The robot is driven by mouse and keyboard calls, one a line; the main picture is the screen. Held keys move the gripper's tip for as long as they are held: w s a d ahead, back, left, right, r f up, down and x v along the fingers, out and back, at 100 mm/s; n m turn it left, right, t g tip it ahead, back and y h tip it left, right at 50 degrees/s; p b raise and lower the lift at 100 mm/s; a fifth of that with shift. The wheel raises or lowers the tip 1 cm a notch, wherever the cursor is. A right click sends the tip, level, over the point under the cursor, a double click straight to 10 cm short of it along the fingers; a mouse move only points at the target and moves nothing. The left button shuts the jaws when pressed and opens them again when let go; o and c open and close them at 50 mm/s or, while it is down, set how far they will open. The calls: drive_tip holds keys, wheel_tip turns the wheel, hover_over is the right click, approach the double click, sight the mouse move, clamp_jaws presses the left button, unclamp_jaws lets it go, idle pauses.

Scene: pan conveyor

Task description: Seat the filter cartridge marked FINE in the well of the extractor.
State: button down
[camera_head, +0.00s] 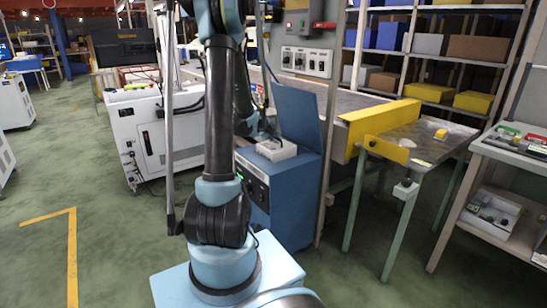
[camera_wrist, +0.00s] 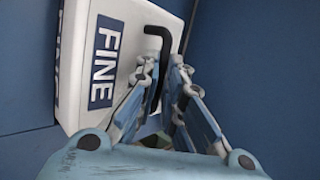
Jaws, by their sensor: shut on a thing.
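The white filter cartridge (camera_wrist: 142,38) carries a dark blue label reading FINE and has a black bent handle (camera_wrist: 158,35). My gripper (camera_wrist: 163,88) has its fingers closed on that handle in the wrist view. In the head view the white cartridge (camera_head: 284,153) is at the top of the blue extractor (camera_head: 290,205), under its raised lid (camera_head: 297,112). Blue walls surround the cartridge in the wrist view. The well's floor is hidden, so I cannot tell how deep the cartridge sits. My arm partly hides the gripper in the head view.
A table (camera_head: 425,142) with yellow guards (camera_head: 375,122) stands to the right of the extractor. A white machine (camera_head: 150,135) stands to the left. A bench with trays (camera_head: 515,145) is at far right. The green floor at left is open.

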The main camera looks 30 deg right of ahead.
sight(275, 146)
drive_tip(key=shift+s+d+f, duration=0.1)
drive_tip(key=shift+s+f, duration=0.05)
drive_tip(key=shift+f, duration=1.25)
drive_tip(key=shift+s+d+f, duration=0.1)
drive_tip(key=shift+s+f, duration=0.05)
drive_tip(key=shift+f, duration=1.2)
drive_tip(key=shift+a+f, duration=0.1)
drive_tip(key=shift+f, duration=1.8)
drive_tip(key=c, duration=1.7)
unclamp_jaws()
